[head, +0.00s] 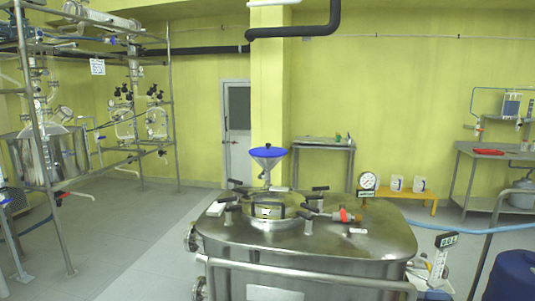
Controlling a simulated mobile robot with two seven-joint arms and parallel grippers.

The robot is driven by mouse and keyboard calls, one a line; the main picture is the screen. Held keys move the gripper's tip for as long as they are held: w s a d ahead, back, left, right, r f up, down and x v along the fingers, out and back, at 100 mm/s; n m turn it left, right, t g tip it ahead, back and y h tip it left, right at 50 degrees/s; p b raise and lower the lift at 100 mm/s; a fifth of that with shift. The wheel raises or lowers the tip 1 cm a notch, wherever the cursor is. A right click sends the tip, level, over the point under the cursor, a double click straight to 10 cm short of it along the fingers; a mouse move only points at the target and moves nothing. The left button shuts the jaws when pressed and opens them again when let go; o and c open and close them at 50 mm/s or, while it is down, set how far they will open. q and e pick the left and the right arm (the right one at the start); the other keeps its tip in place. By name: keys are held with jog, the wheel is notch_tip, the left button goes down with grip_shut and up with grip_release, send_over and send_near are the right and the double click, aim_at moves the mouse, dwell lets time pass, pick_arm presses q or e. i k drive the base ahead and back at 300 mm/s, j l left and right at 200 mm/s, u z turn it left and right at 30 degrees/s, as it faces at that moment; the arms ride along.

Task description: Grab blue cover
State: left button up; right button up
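The blue cover (268,152) sits on top of a funnel (267,164). The funnel stands upright at the back of the lid of a steel reactor (350,236), in the middle of the head view. Neither of my grippers is in view, and nothing is touching the cover.
Black-handled clamps, a red-tipped valve (345,216) and a round gauge (368,181) stand on the reactor top. A metal rail (300,272) runs along its front. A blue barrel (513,277) is at the lower right. A pipe frame with glassware stands at left, with clear floor between.

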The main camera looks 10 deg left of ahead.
aim_at(268, 152)
jog(key=i+j+u, duration=0.75)
jog(key=u, duration=0.15)
jog(key=i+j+u, duration=0.2)
jog(key=u, duration=0.15)
jog(key=i+j+u, duration=0.15)
jog(key=u, duration=0.25)
jog(key=i+u, duration=0.35)
jog(key=i+j+u, duration=0.15)
jog(key=i+u, duration=0.2)
jog(key=i, duration=0.25)
jog(key=i+u, duration=0.35)
jog(key=i, duration=0.2)
jog(key=i+z, duration=1)
jog(key=i+l+z, duration=0.1)
jog(key=z, duration=0.3)
jog(key=i+z, duration=0.25)
jog(key=z, duration=0.2)
jog(key=i+z, duration=0.2)
jog(key=z, duration=0.2)
jog(key=i+z, duration=0.45)
jog(key=i, duration=2.1)
